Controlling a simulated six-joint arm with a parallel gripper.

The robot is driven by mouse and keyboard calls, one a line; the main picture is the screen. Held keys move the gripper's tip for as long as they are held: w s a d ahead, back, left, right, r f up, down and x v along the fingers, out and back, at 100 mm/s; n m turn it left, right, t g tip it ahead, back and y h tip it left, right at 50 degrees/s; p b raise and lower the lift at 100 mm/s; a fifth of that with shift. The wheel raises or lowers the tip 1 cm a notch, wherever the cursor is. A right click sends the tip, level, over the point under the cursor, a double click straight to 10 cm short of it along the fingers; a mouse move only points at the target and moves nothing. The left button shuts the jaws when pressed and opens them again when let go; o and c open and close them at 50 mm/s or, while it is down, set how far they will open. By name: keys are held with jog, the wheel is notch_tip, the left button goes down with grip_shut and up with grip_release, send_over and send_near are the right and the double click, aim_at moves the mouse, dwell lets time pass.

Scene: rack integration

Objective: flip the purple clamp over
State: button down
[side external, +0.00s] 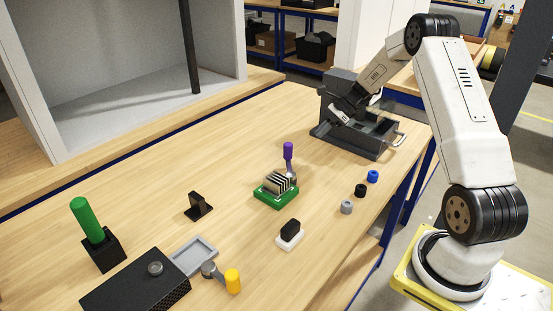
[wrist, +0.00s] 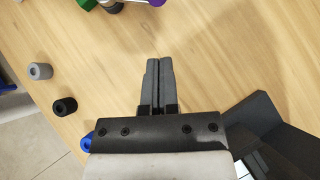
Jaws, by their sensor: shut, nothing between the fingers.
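The purple clamp (side external: 288,151) stands with its purple handle up, just behind the green slotted block in the side view. Its grey metal end is low beside the block and partly hidden. In the wrist view only a bit of the purple handle (wrist: 157,2) shows at the top edge. My gripper (side external: 338,116) is above the table by the dark grey box-like fixture, to the right of the clamp and apart from it. In the wrist view my gripper's fingers (wrist: 158,64) are together, with nothing between them.
The green block (side external: 276,196) holds several thin plates. Blue (side external: 373,176), black (side external: 361,190) and grey (side external: 347,207) cylinders stand near the right edge. The dark grey fixture (side external: 375,146) has an open tray. A yellow-handled clamp (side external: 232,281) lies in front. The table behind the green block is clear.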

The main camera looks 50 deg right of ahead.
aim_at(289, 158)
jog(key=x, duration=0.4)
jog(key=shift+a+f, duration=0.1)
jog(key=shift+a, duration=0.05)
jog(key=shift+w+a, duration=0.4)
jog(key=shift+a, duration=0.2)
jog(key=shift+w+a, duration=0.45)
jog(key=shift+a, duration=0.15)
jog(key=shift+w+a, duration=0.25)
jog(key=shift+a, duration=0.2)
jog(key=shift+w+a+n+g, duration=0.2)
jog(key=shift+w+n+g, duration=0.2)
jog(key=shift+w+n, duration=0.15)
jog(key=shift+w+a+n+g+y, duration=0.25)
jog(key=shift+w+n+g+y, duration=0.15)
jog(key=shift+n, duration=0.25)
jog(key=w+a+n+g, duration=0.2)
jog(key=n, duration=0.1)
jog(key=shift+w+g, duration=0.1)
jog(key=shift+g, duration=0.2)
jog(key=shift+w+a+n, duration=0.3)
jog(key=shift+w+a, duration=0.05)
jog(key=shift+a, duration=0.15)
